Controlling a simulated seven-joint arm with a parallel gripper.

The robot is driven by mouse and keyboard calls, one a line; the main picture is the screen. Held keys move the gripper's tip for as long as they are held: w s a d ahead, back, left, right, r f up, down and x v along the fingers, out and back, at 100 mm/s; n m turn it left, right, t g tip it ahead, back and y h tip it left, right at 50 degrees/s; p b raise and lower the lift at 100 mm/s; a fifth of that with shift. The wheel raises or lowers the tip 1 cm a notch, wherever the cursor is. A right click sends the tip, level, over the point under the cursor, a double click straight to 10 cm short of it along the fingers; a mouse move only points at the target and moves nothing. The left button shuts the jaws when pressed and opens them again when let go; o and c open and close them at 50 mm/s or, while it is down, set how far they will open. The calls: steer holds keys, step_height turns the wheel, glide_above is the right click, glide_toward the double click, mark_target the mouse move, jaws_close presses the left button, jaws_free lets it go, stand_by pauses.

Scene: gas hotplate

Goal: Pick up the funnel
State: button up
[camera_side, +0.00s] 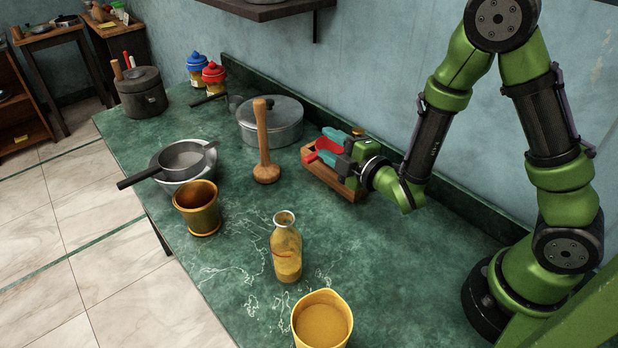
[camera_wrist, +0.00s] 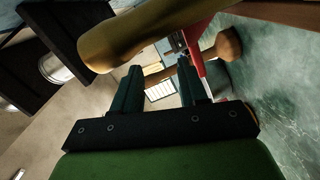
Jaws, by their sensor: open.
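The red funnel (camera_side: 327,145) shows in the side view at the wooden box by the back wall, partly hidden by my gripper. My gripper (camera_side: 322,148) is open, with its teal fingers level with the funnel. In the wrist view a red part of the funnel (camera_wrist: 193,38) shows beside the tip of the right-hand finger. The gap between the fingers (camera_wrist: 158,78) looks empty there. I cannot tell whether a finger touches the funnel.
The wooden box (camera_side: 341,184) lies below my gripper. A wooden pestle (camera_side: 263,150) and lidded pot (camera_side: 270,121) stand to its left. A bottle (camera_side: 286,252), brass mortar (camera_side: 198,212) and yellow cup (camera_side: 322,322) stand in front. The counter right of the bottle is clear.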

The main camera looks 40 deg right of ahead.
step_height(320, 180, down, 4)
steer(key=s+n, duration=0.1)
steer(key=n, duration=0.2)
steer(key=shift+y, duration=0.3)
steer(key=w, duration=0.4)
steer(key=w+f, duration=0.1)
steer(key=w, duration=0.2)
steer(key=shift+w+a, duration=0.1)
steer(key=shift+a, duration=0.1)
jaws_close()
